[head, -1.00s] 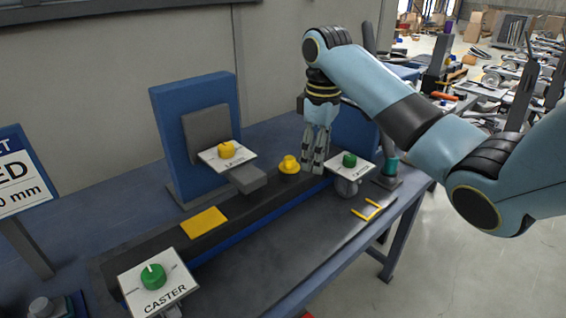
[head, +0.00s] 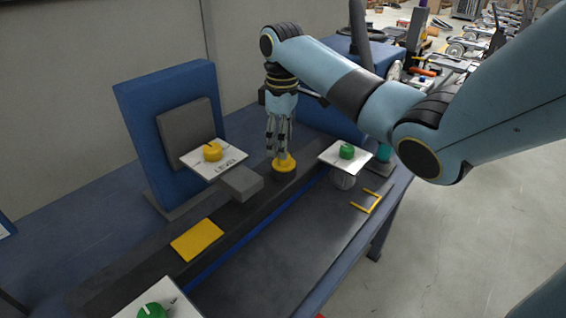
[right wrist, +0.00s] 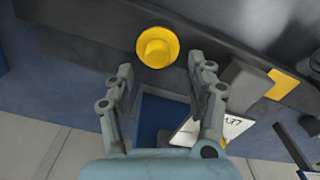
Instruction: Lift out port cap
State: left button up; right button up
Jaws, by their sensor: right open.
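The yellow port cap (head: 284,163) is a round flanged cap with a raised knob, seated on the dark rail of the bench. My right gripper (head: 279,152) hangs over it in the head view, fingers pointing down and partly covering the knob. In the right wrist view the cap (right wrist: 157,47) shows whole, just beyond and between the spread fingertips of my right gripper (right wrist: 162,70). The fingers are apart with nothing between them. My left gripper is in neither view.
A white plate with a yellow knob (head: 212,152) and a grey block (head: 240,182) stand left of the cap. A white plate with a green knob (head: 346,151) stands close on its right. A yellow pad (head: 197,239) lies on the dark rail (head: 226,222). The front bench top is mostly clear.

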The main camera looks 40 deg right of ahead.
aim_at(284, 164)
jog(key=f, duration=0.4)
jog(key=shift+d+f, duration=0.2)
jog(key=shift+f, duration=0.05)
jog(key=shift+s, duration=0.1)
jog(key=c, duration=0.6)
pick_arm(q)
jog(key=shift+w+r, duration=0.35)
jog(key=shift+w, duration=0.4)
pick_arm(e)
jog(key=c, duration=0.5)
jog(key=shift+r, duration=0.15)
